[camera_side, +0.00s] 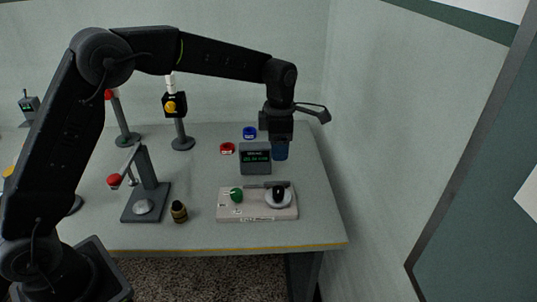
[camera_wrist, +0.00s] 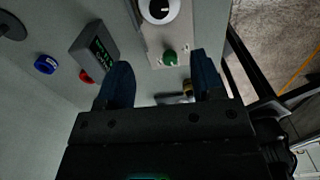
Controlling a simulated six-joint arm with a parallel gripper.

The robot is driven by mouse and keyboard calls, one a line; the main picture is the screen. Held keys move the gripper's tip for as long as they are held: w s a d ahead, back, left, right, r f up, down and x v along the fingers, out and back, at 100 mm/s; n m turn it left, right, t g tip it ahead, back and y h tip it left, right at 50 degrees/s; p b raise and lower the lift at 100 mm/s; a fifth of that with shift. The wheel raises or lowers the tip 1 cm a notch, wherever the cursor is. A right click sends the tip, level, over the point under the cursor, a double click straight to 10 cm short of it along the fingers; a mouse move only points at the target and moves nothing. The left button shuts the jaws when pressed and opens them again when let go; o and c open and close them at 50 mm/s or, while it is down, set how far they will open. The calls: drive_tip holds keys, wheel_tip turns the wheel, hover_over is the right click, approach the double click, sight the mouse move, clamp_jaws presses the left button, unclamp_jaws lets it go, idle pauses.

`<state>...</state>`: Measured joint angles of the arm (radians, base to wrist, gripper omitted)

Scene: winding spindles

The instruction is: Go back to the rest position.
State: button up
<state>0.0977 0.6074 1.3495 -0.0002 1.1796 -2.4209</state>
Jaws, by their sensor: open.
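My gripper (camera_side: 280,154) hangs at the right end of my outstretched arm, above the back right of the grey table (camera_side: 200,180). Its fingers point down, just right of and seemingly behind the dark display box (camera_side: 255,158) in the side view. In the wrist view my gripper (camera_wrist: 162,76) shows two dark blue fingers spread apart with nothing between their tips. The pale base plate (camera_side: 257,213) with a green knob (camera_side: 237,195) and a white disc with a black centre (camera_side: 279,196) stands nearer the front edge. It also shows beyond the fingers in the wrist view.
A red ring (camera_side: 227,148) and a blue ring (camera_side: 249,132) lie behind the display. A lever press (camera_side: 146,190) and a dark bottle (camera_side: 179,212) stand left of the plate. Posts stand at the back left. A wall (camera_side: 400,130) rises close on the right.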

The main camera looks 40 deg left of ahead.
drive_tip(key=s+a+r+m+t, duration=0.3)
drive_tip(key=s+r+m, duration=0.8)
drive_tip(key=s+m, duration=0.25)
drive_tip(key=s+a+f+m+t, duration=0.1)
drive_tip(key=s+a+m+t, duration=0.1)
drive_tip(key=s+m, duration=1.1)
drive_tip(key=s, duration=0.3)
drive_tip(key=shift+s+f+t, duration=0.3)
drive_tip(key=shift+s+f, duration=0.05)
drive_tip(key=shift+s, duration=0.05)
